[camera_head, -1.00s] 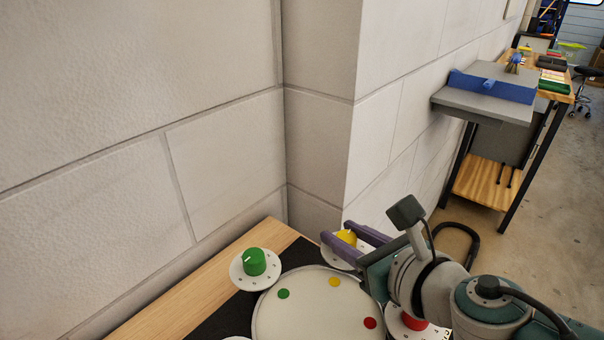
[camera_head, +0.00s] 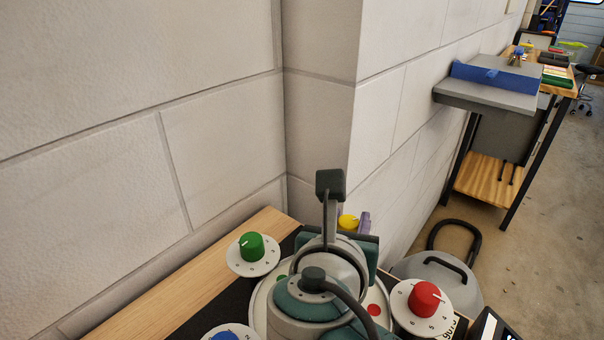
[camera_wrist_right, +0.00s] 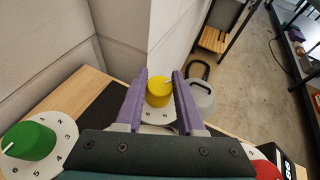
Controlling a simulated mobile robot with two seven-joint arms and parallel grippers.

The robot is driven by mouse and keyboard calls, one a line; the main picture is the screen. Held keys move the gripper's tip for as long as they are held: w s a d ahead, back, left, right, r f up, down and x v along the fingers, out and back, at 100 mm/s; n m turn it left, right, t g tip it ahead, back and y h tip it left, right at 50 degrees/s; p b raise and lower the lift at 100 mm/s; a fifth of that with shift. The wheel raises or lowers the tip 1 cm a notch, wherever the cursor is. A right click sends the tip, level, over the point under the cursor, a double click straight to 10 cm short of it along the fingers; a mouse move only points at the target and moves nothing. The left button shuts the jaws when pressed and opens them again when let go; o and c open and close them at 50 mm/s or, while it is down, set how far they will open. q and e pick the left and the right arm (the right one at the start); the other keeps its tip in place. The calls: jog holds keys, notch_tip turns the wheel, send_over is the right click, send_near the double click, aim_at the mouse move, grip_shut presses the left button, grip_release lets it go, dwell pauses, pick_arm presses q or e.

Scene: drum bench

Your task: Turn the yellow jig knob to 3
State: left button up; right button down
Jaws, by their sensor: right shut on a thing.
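The yellow knob (camera_head: 348,221) is at the far side of the bench, largely behind my right arm. In the right wrist view the yellow knob (camera_wrist_right: 159,92) sits between the purple fingers of my right gripper (camera_wrist_right: 159,78), which is shut on it. Its white pointer line faces the upper right in that view. Its white dial (camera_wrist_right: 157,118) shows only in part below the knob, and I cannot read which number the pointer meets. In the head view my right gripper (camera_head: 350,223) is mostly hidden by its own wrist. My left gripper is out of view.
A green knob (camera_head: 251,246) stands left on a numbered dial. A red knob (camera_head: 425,298) is right, and a blue knob (camera_head: 226,335) is at the bottom edge. A round plate (camera_head: 261,308) with coloured dots lies under my arm. The wall (camera_head: 220,150) rises close behind the bench.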

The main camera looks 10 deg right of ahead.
jog(key=shift+m+g+h+b, duration=0.3)
jog(key=shift+m+h, duration=0.1)
jog(key=shift+m, duration=0.1)
jog(key=c, duration=0.5)
grip_release()
jog(key=shift+r, duration=0.1)
